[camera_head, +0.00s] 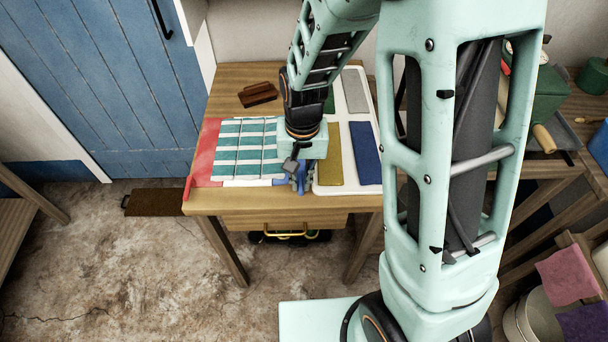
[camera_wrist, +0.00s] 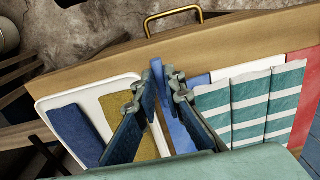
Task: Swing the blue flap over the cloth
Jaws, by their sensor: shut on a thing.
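The green-and-white striped cloth (camera_head: 247,150) lies in several flat folds on the wooden table; it also shows in the wrist view (camera_wrist: 265,105). The blue flap (camera_wrist: 182,125) lies flat along the cloth's side, between it and a white tray, mostly behind my gripper and arm in the head view. My gripper (camera_wrist: 163,82) is shut on the blue flap's raised edge or tab near the table's front edge. In the head view my gripper (camera_head: 298,178) is low over the table, right of the cloth. A red flap (camera_head: 207,150) lies flat at the cloth's left side.
The white tray (camera_head: 317,187) holds yellow (camera_head: 328,153), dark blue (camera_head: 365,152), grey and green cloths. A brown wooden block (camera_head: 258,94) stands at the back of the table. A drawer with a brass handle (camera_head: 284,230) is below the front edge.

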